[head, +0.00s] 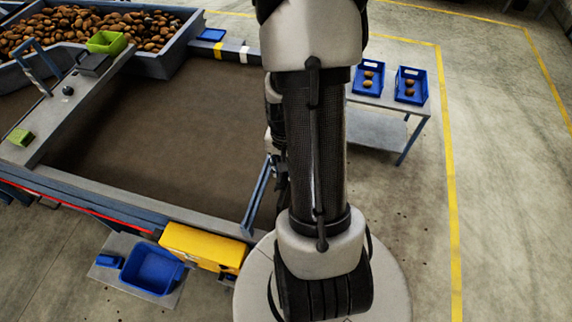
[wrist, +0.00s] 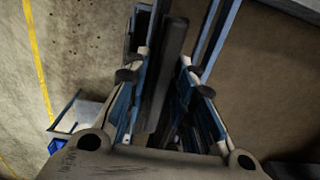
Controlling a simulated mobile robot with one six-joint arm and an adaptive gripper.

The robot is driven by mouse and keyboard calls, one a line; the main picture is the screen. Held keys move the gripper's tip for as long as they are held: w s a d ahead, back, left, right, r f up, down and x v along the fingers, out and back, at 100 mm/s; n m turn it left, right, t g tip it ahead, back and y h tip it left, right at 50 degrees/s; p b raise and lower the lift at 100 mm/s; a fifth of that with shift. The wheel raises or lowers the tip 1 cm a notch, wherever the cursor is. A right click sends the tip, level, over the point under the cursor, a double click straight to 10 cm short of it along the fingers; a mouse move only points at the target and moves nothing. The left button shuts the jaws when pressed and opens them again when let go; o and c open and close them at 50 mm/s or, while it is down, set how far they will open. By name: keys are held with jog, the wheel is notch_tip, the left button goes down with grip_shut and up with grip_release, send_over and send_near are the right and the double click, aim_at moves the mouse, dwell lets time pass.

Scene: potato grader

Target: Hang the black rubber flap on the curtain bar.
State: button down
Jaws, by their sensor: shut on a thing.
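My gripper (wrist: 162,78) shows in the wrist view with a finger on each side of a long dark strip. The strip looks like the black rubber flap (wrist: 172,45), seen nearly edge-on, and the fingers are shut on it. In the head view my own arm hides the gripper, and only a dark bit shows beside the arm. A blue frame (head: 258,195) stands at the end of the brown belt, just left of my arm. Blue rails (wrist: 214,35) also show beyond the right finger in the wrist view. I cannot tell which rail is the curtain bar or whether the flap touches it.
A wide brown belt (head: 165,135) fills the left, with a potato-filled hopper (head: 150,62) behind. A side table (head: 385,103) holds two blue trays at the right. A yellow box (head: 200,247) and a blue bin (head: 153,268) are at the front. Floor right is clear.

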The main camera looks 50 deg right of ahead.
send_over(263, 174)
jog(key=shift+f+p, duration=0.2)
jog(key=shift+p, duration=0.15)
jog(key=shift+w+f+b, duration=0.1)
jog(key=shift+f+b, duration=1.55)
jog(key=shift+f, duration=0.15)
jog(key=c, duration=1.3)
grip_release()
jog(key=shift+r, duration=0.1)
notch_tip(263, 174, up, 12)
jog(key=shift+f, duration=0.1)
